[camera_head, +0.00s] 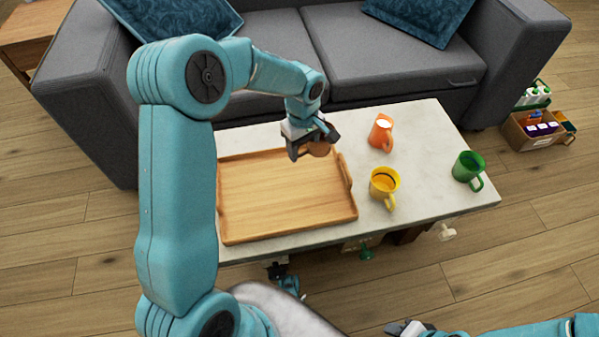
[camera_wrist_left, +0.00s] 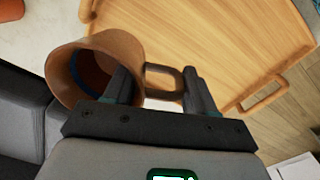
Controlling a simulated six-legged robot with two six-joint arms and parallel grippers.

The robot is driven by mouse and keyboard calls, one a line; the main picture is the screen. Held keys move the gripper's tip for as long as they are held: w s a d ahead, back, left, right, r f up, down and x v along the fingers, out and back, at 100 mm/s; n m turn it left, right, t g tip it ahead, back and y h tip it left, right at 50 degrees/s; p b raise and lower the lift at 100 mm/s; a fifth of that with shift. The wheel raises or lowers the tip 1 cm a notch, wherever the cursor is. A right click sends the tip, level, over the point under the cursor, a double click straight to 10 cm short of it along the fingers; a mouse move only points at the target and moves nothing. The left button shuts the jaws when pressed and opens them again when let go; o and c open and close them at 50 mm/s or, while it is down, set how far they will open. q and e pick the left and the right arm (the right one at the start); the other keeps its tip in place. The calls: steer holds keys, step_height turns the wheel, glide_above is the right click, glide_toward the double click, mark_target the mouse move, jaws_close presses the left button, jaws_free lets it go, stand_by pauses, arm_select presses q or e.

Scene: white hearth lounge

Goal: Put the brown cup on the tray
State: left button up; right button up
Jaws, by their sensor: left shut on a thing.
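The brown cup (camera_head: 320,149) is at my left gripper (camera_head: 308,147), by the far right corner of the wooden tray (camera_head: 280,195). In the left wrist view the cup (camera_wrist_left: 130,48) is tilted, its open mouth towards the lower left, with its handle (camera_wrist_left: 163,70) between the fingers of the left gripper (camera_wrist_left: 160,90). The gripper is shut on the cup. The tray (camera_wrist_left: 220,40) lies empty below and beyond; any gap between cup and tray is hard to judge. My right gripper (camera_head: 408,328) shows only partly at the bottom edge; its jaw state is unclear.
A grey sofa (camera_head: 390,75) is behind. A box of goods (camera_head: 535,130) sits on the floor at right.

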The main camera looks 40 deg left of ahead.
mark_target(303, 153)
arm_select(q)
step_height(303, 153, down, 5)
steer(key=shift+r+b, duration=0.2)
steer(key=shift+b, duration=0.25)
step_height(303, 153, down, 4)
steer(key=shift+f+b, duration=0.15)
steer(key=shift+b, duration=0.6)
steer(key=o, duration=1.3)
steer(key=shift+o, duration=0.2)
step_height(303, 153, up, 12)
steer(key=p, duration=0.4)
steer(key=shift+s, duration=0.1)
